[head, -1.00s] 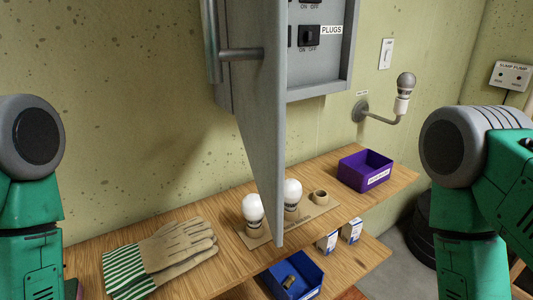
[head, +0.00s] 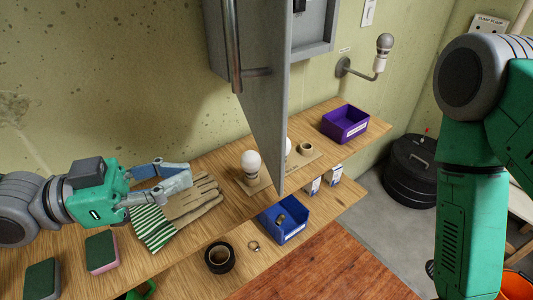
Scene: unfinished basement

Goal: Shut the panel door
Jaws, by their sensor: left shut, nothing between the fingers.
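The grey panel door (head: 262,110) stands open, swung out from the wall and seen at a steep angle. Its bar handle (head: 232,45) is on the left face. The grey panel box (head: 318,28) is on the wall behind it, cut off by the top of the head view. My left gripper (head: 188,178) is shut and empty, over the work gloves on the shelf, left of and below the door, apart from it. My right arm comes down at the right, and its gripper does not show.
The wooden shelf under the door holds striped gloves (head: 195,200), a light bulb (head: 251,164) and a purple bin (head: 345,124). A lower shelf holds a blue bin (head: 284,220) and a tape roll (head: 220,257). A wall lamp (head: 384,50) sticks out right of the panel.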

